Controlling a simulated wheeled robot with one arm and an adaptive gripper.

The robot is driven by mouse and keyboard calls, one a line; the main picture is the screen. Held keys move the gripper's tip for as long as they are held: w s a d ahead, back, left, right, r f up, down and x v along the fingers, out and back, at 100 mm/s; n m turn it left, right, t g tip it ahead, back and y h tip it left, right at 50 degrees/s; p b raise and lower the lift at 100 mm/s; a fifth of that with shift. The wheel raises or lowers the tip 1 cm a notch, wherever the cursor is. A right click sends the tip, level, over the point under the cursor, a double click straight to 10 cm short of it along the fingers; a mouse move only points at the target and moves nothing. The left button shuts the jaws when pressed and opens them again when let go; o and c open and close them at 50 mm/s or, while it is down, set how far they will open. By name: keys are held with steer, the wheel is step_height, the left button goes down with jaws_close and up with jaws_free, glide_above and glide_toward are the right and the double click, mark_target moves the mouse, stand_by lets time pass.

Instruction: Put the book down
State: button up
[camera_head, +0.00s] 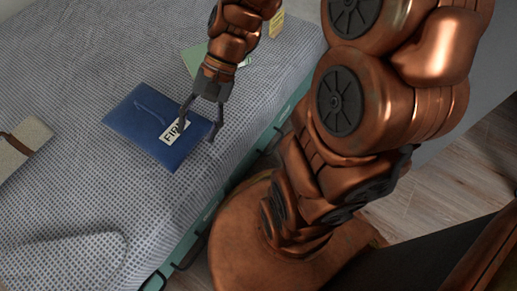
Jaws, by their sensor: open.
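A blue book (147,113) with a white label reading "FIP" or similar lies flat on the bed (68,80). Part of the label is hidden by a finger of my gripper. My gripper (198,131) is above the right part of the book, its two fingers spread apart and pointing down. One finger is over the label and the other is near the book's right corner. Whether the fingers touch the book I cannot tell.
A green book or folder (194,60) lies behind my gripper, partly hidden. A small yellow item (276,24) is at the bed's far edge. A beige item with a brown strap (18,150) lies at the left.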

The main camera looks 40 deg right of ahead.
steer(key=s+d+n+h, duration=0.3)
steer(key=s+h, duration=0.1)
steer(key=s, duration=0.2)
steer(key=s+d+f+n+g+h, duration=0.1)
steer(key=s+d+n+h, duration=0.2)
steer(key=s, duration=0.3)
steer(key=shift+d+n+h, duration=0.3)
steer(key=shift+n+h, duration=0.1)
steer(key=shift+n, duration=0.4)
steer(key=shift+s, duration=0.15)
